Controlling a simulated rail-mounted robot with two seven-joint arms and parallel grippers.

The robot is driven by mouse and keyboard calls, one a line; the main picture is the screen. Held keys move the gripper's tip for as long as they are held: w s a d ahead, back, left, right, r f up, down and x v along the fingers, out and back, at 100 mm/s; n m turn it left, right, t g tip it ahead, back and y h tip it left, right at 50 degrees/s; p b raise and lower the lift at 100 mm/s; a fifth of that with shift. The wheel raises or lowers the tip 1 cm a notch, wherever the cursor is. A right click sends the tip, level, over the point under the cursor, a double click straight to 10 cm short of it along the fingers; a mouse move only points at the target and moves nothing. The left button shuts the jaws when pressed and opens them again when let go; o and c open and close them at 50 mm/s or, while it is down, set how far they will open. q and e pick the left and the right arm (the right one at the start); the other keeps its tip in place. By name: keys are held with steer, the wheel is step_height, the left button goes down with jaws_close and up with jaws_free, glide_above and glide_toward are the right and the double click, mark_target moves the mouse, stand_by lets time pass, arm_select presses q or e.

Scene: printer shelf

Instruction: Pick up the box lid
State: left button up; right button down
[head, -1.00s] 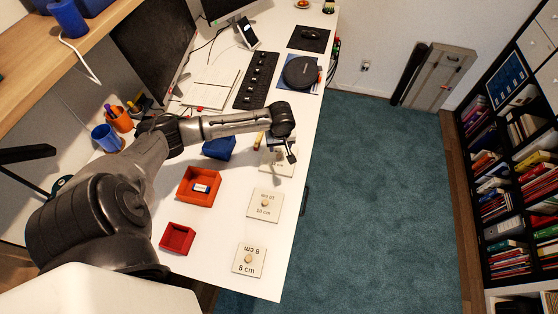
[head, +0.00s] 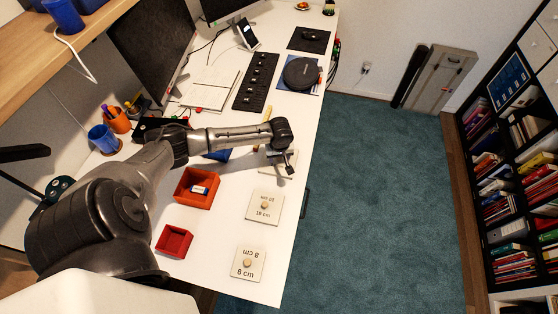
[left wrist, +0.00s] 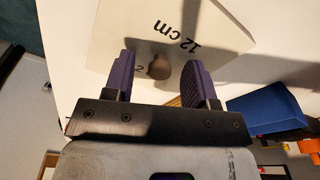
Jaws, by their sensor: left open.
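Three flat pale lids with round knobs lie in a row on the white desk. The 8 cm lid (head: 248,263) is nearest, then the 10 cm lid (head: 265,206), then the 12 cm lid (head: 273,166), which my left gripper (head: 289,166) partly covers. In the left wrist view the 12 cm lid (left wrist: 205,22) shows its printed label and dark knob (left wrist: 159,67). My left gripper (left wrist: 160,66) is open, with one purple finger on each side of the knob and a gap to both. I cannot tell its exact height. My right gripper is not in view.
A small red box (head: 174,241), a larger orange-red box (head: 197,188) and a blue box (head: 219,155) stand left of the lids. The blue box also shows in the left wrist view (left wrist: 268,110). A keyboard (head: 256,82) lies farther back. The desk's right edge is close to the lids.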

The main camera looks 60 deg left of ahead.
arm_select(q)
steer(key=shift+c, duration=0.3)
jaws_close()
